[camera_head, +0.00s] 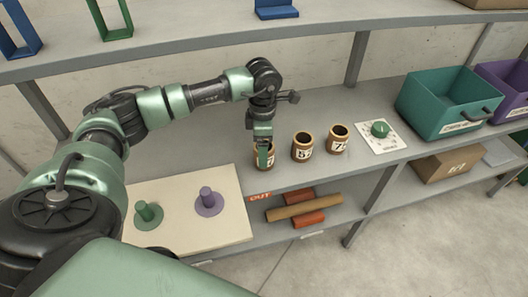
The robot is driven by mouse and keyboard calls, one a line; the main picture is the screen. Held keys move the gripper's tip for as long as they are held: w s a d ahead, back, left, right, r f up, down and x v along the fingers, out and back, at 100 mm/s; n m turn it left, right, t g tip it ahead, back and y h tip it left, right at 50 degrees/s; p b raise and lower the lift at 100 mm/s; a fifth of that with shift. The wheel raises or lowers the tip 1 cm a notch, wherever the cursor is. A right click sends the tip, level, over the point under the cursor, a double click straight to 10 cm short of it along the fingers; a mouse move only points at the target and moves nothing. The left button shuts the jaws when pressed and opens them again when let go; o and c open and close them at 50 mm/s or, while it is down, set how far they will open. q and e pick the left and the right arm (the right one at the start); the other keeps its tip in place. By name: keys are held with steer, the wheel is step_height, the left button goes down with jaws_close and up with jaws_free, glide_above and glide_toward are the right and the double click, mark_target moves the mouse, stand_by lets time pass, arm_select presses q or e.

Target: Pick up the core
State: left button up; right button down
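Three brown cores with dark rims and white number labels stand upright in a row on the grey shelf. The left core (271,158) is partly hidden by my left gripper (264,152). The middle core (303,147) has a label that seems to read 5-something, and the right core (338,139) seems to read 7-something. My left gripper points down at the left core, with a green finger in front of its label. Whether the fingers press on the core cannot be told. My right gripper is not in view.
A white card with a green knob (380,129), a teal bin (440,112) and a purple bin (505,85) stand right. Tubes (303,208) lie below.

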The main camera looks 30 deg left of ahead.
arm_select(q)
steer(key=f, duration=0.3)
steer(key=shift+w+f, duration=0.2)
steer(key=c, duration=1.5)
steer(key=shift+r, duration=0.1)
